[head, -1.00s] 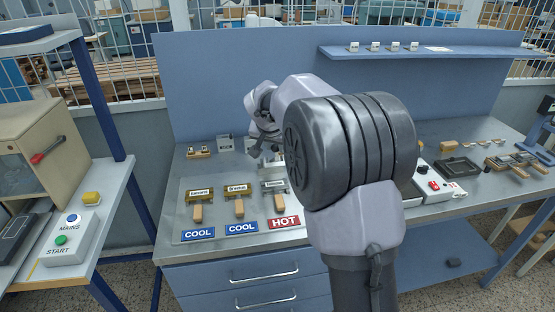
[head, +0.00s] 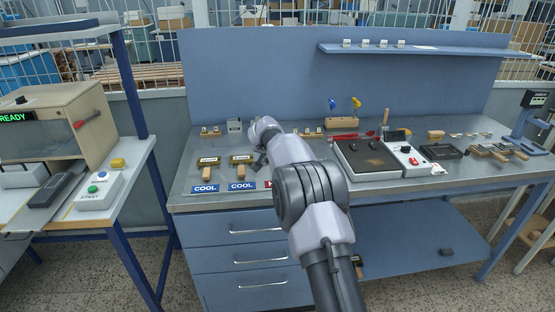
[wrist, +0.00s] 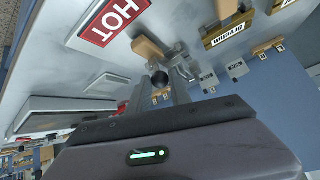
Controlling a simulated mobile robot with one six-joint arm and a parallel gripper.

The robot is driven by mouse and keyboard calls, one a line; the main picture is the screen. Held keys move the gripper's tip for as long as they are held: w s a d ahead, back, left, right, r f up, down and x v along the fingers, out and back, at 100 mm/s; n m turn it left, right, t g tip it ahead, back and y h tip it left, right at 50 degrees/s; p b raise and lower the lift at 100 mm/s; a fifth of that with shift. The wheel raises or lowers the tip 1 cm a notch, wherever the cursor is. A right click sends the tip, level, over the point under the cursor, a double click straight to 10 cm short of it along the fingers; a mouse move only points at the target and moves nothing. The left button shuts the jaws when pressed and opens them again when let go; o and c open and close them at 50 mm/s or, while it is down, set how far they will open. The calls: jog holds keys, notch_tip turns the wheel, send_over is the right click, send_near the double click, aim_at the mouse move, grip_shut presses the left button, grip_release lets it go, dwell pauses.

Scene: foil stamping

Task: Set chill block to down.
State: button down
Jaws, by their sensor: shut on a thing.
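My gripper (wrist: 163,88) is shut on a small dark round knob (wrist: 159,78), seen between its fingers in the wrist view. Bright metal parts (wrist: 180,62) stand just beyond the knob. Nothing is labelled as the chill block; the knob may belong to it, but I cannot tell. A wooden handle (wrist: 150,49) lies close by, beside the red HOT label (wrist: 113,17). In the head view my gripper (head: 258,166) is low over the bench behind the HOT label, which my arm mostly hides. Its fingertips and the knob are unclear there.
Two wooden-handled holders (head: 209,172) lie left of my gripper behind blue COOL labels (head: 205,188). A small grey box (head: 234,126) stands behind. A dark plate (head: 365,157) and a white control box (head: 409,157) are to the right. An oven (head: 62,125) reads READY at left.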

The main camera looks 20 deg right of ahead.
jog(key=shift+s+f, duration=0.2)
jog(key=shift+f, duration=0.35)
jog(key=shift+s+f, duration=0.15)
jog(key=shift+f, duration=0.35)
jog(key=c, duration=1.3)
grip_release()
jog(key=shift+d, duration=0.15)
jog(key=shift+o, duration=0.5)
jog(key=shift+w+d, duration=0.15)
jog(key=shift+a+r, duration=0.25)
jog(key=shift+r, duration=0.25)
jog(key=p+v, duration=0.2)
jog(key=v, duration=1.5)
jog(key=shift+a, duration=0.1)
